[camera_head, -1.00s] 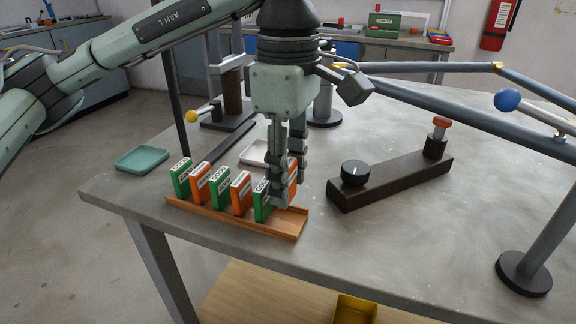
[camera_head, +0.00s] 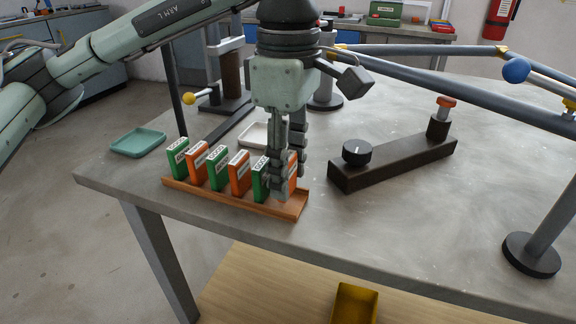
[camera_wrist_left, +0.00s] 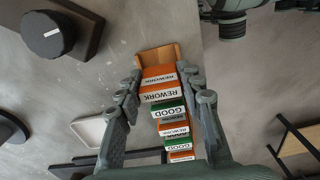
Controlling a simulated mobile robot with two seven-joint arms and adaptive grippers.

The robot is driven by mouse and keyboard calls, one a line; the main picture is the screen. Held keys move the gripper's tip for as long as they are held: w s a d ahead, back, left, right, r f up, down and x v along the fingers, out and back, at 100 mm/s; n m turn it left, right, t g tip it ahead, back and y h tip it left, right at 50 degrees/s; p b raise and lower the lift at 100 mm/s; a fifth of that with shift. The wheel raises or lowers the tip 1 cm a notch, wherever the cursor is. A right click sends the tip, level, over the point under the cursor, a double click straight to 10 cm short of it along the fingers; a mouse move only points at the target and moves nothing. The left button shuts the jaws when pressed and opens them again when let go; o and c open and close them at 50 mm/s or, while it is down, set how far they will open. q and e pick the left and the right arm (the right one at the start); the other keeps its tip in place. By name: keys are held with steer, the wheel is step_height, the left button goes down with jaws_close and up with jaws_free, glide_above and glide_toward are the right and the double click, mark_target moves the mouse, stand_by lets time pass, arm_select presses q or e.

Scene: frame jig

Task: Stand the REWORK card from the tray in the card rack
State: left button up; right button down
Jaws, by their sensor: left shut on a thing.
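The wooden card rack (camera_head: 294,206) lies along the table's front left edge, with several green GOOD and orange REWORK cards standing in a row. My left gripper (camera_head: 283,185) points down over its right end, shut on an orange REWORK card (camera_head: 293,172). In the left wrist view this REWORK card (camera_wrist_left: 160,88) is between the fingertips, next to a green GOOD card (camera_wrist_left: 168,112). The held card looks upright at the rack's end; the fingers hide its lower edge. A teal tray (camera_head: 138,142) at the left is empty. My right gripper is not in view.
A pale tray (camera_head: 252,136) lies behind the rack, partly hidden by my gripper. A dark bar with a black knob (camera_head: 357,152) and a red-topped post lies to the right. A yellow-knobbed stand (camera_head: 190,98) is behind.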

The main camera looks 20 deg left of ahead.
arm_select(q)
steer(key=o, duration=1.1)
step_height(320, 180, up, 11)
steer(key=shift+r, duration=0.45)
